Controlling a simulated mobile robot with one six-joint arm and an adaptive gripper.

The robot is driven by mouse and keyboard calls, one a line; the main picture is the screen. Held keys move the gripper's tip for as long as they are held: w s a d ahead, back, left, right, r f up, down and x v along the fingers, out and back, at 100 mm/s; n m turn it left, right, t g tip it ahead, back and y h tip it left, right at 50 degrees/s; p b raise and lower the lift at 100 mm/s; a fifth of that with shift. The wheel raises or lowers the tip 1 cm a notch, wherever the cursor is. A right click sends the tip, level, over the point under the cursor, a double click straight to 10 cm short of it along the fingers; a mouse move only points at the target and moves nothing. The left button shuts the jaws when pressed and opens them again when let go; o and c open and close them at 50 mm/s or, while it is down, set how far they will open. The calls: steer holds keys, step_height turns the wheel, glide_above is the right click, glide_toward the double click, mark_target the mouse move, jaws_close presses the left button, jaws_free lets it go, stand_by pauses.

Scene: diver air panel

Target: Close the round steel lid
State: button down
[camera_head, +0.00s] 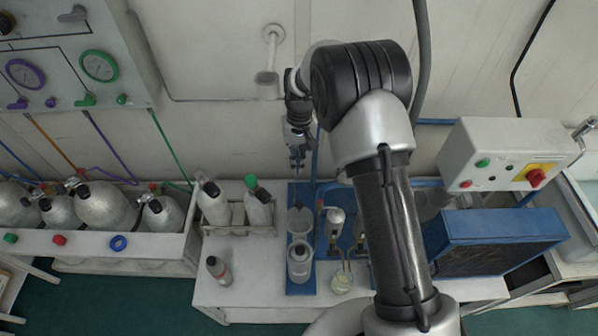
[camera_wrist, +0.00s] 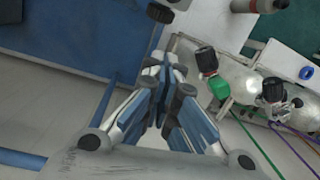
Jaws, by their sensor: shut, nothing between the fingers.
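I cannot clearly make out the round steel lid in either view. A rounded grey metal part (camera_head: 438,203) shows behind my arm in the head view, left of the control box; my arm hides much of it, and I cannot tell whether it is the lid. My gripper (camera_head: 297,168) points down above the blue stand (camera_head: 300,287), which holds a grey cup (camera_head: 300,221) and a pale canister (camera_head: 299,265). In the wrist view my gripper (camera_wrist: 163,80) is shut and empty.
Bottles with black and green caps (camera_head: 258,206) stand in a rack left of the stand. A small bottle (camera_head: 218,270) stands in front. A white control box (camera_head: 505,155) and blue-framed unit (camera_head: 495,240) are at right. Large steel cylinders (camera_head: 105,205) lie at left.

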mark_target(299, 216)
steer(key=s+f+b, duration=0.2)
steer(key=s+f, duration=0.2)
steer(key=f, duration=0.3)
steer(key=shift+s+b, duration=0.3)
steer(key=shift+s, duration=0.1)
steer(key=shift+s, duration=0.1)
steer(key=shift+s+r+t, duration=0.25)
steer(key=shift+s+t, duration=0.15)
